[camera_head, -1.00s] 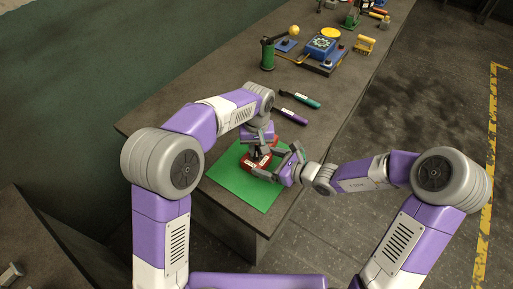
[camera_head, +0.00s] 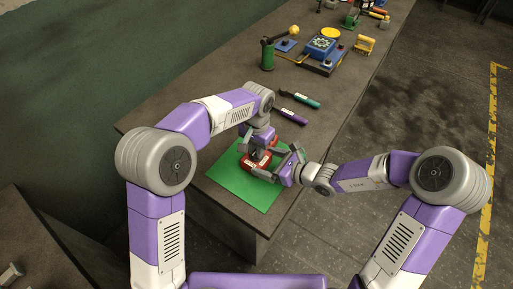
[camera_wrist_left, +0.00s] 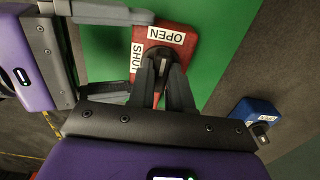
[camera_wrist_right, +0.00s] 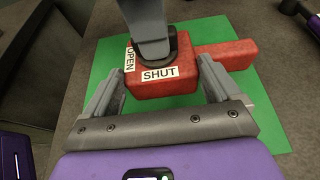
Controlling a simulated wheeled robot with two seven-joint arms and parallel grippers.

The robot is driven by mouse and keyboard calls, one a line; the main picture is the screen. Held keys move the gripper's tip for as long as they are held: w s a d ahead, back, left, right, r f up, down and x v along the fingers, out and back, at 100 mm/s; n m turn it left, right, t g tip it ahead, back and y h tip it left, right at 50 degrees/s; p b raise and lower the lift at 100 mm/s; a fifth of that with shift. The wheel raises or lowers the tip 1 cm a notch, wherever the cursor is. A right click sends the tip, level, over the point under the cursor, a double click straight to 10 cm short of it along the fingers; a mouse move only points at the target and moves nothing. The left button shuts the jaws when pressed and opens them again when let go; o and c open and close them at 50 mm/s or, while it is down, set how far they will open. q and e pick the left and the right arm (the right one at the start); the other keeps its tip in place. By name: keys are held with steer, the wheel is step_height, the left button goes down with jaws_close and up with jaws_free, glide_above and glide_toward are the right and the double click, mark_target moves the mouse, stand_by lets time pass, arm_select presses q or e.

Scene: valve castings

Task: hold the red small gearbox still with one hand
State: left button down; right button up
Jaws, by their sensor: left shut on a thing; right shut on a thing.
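The red small gearbox (camera_head: 256,165) sits on a green mat (camera_head: 232,184) near the bench end. It has white OPEN and SHUT labels and a red arm at one side, clear in the right wrist view (camera_wrist_right: 160,82). My right gripper (camera_wrist_right: 163,75) has one finger on each side of the red body and is shut on it. My left gripper (camera_wrist_left: 163,62) comes from above, its fingers closed on a dark stub (camera_wrist_left: 163,57) on the gearbox top. The fingers hide much of the stub.
Two pen-like tools, one teal (camera_head: 300,99) and one purple (camera_head: 288,116), lie beyond the mat.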

stand_by(0.5)
arm_select(q)
steer(key=c, duration=1)
jaws_free()
steer(key=shift+c, duration=0.2)
steer(key=shift+r, duration=0.1)
step_height(320, 180, up, 12)
arm_select(e)
steer(key=o, duration=1.5)
steer(key=shift+d, duration=0.1)
